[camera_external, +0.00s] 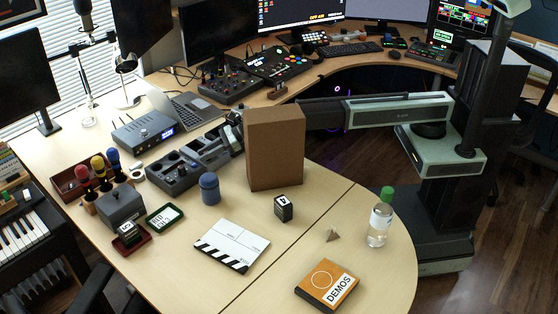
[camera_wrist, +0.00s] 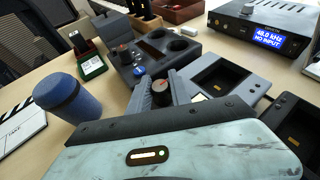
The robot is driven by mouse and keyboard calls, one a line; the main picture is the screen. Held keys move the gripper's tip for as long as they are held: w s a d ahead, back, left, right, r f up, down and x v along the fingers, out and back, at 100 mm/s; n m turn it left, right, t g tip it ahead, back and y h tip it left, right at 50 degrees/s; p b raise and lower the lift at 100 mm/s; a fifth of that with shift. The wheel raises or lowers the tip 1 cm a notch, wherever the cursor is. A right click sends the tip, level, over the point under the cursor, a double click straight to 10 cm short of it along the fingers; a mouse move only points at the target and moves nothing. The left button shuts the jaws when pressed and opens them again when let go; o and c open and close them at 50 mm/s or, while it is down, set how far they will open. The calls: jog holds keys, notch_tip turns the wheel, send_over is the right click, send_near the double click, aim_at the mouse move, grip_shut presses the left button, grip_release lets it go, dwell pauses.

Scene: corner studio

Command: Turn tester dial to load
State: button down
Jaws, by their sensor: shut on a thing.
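The tester (camera_external: 173,181) is a low dark grey box on the desk, left of the tall cardboard box. In the wrist view the tester (camera_wrist: 170,63) has two round wells, a red-marked knob (camera_wrist: 122,49) and a blue knob (camera_wrist: 139,71). My gripper (camera_wrist: 160,91) has its two grey fingers on either side of a dark dial with a red-orange top (camera_wrist: 161,86), shut on it. I cannot read the dial's setting. In the external view my gripper (camera_external: 234,134) is partly hidden by the cardboard box (camera_external: 276,150).
A blue cylinder (camera_external: 209,188) stands in front of the tester. Grey docks (camera_wrist: 222,85) lie to its right in the wrist view. An audio unit (camera_external: 143,131) sits behind.

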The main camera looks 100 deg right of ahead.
dwell(0.4)
jog(key=c, duration=1.2)
grip_release()
jog(key=shift+s, duration=0.1)
jog(key=p+v, duration=0.3)
jog(key=v, duration=0.4)
jog(key=shift+s+r, duration=0.15)
jog(key=shift+s, duration=0.15)
